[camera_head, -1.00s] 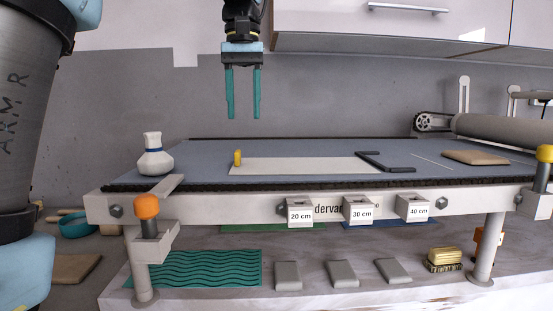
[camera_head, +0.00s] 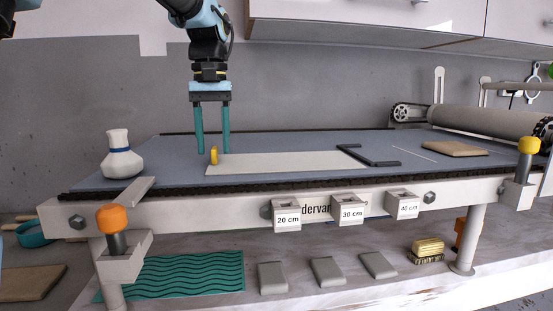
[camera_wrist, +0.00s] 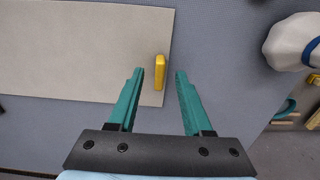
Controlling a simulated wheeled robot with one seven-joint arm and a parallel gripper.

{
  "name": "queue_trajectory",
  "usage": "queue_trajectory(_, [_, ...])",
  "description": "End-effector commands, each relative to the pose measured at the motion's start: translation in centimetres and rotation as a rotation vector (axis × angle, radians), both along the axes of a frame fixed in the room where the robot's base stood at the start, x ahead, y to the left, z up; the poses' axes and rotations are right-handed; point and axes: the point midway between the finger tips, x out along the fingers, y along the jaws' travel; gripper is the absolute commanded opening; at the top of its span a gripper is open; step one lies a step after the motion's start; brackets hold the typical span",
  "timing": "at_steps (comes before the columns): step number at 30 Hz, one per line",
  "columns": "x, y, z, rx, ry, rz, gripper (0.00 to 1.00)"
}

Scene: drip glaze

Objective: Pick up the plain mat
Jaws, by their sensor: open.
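The plain mat (camera_head: 290,163) is a long pale beige sheet lying flat on the blue-grey table bed. A small upright yellow tab (camera_head: 214,155) stands at its left end; in the wrist view the tab (camera_wrist: 160,72) is at the edge of the mat (camera_wrist: 75,45). My gripper (camera_head: 212,152) has teal fingers, is open and empty, and hangs pointing down close above the tab. In the wrist view the tab appears between the fingertips of my gripper (camera_wrist: 159,74). I cannot tell whether the tips are level with it.
A black bracket (camera_head: 368,157) touches or nears the mat's right end, with a brown slab (camera_head: 455,148) and a roller (camera_head: 490,120) further right. A teal wavy mat (camera_head: 180,277) lies on the lower shelf.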

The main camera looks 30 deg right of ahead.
Motion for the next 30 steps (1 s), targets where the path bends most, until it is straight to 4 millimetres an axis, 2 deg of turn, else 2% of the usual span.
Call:
queue_trajectory(4, [-0.1, 0.0, -1.5, 0.0, 0.001, -0.001, 0.5])
queue_trajectory(12, [0.0, 0.0, -1.9, 0.0, -0.001, -0.001, 0.5])
queue_trajectory(25, [-0.1, 0.0, -1.8, 0.0, 0.0, 0.0, 0.02])
queue_trajectory(30, [-0.1, 0.0, -1.8, 0.0, 0.0, 0.0, 0.0])
